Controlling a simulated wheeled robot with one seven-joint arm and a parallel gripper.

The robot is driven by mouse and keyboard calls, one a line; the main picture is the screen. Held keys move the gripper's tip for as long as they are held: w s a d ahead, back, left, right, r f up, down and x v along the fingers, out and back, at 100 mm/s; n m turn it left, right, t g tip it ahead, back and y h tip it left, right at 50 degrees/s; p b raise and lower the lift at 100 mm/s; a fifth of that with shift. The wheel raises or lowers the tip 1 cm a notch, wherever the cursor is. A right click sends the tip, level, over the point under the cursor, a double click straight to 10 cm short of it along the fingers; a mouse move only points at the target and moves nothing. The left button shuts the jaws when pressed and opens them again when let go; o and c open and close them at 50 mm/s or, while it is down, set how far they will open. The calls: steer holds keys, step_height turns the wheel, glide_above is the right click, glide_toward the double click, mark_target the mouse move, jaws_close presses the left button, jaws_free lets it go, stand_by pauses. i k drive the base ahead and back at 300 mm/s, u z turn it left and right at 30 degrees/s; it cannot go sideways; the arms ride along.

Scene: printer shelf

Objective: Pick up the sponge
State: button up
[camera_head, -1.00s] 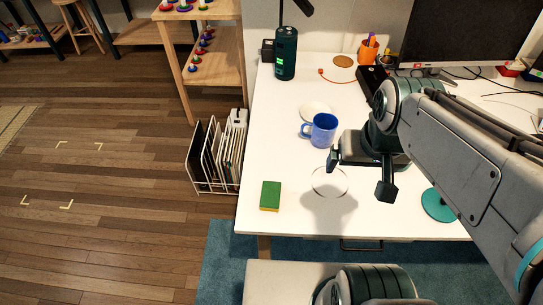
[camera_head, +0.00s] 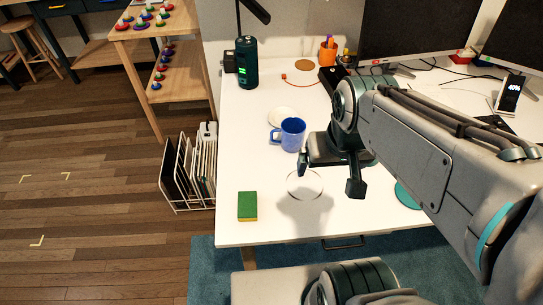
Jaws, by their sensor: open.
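The sponge (camera_head: 247,205) is green on top with a yellow lower edge. It lies flat on the white desk (camera_head: 235,165), near the desk's front left corner. My gripper (camera_head: 328,180) is open and empty, with its two fingers spread apart above the desk. It is to the right of the sponge and apart from it. Its shadow falls on the desk between the two.
A blue mug (camera_head: 291,135) stands just left of my gripper, near a pale round coaster (camera_head: 282,117). A green cylinder (camera_head: 247,62) stands at the back left. A file rack (camera_head: 190,170) is on the floor beside the desk. The desk around the sponge is clear.

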mark_target(247, 201)
steer(key=z, duration=0.05)
steer(key=k, duration=0.5)
steer(key=z, duration=3.2)
steer(key=k, duration=1.85)
steer(key=u, duration=1.45)
steer(key=i, duration=0.5)
steer(key=u, duration=0.05)
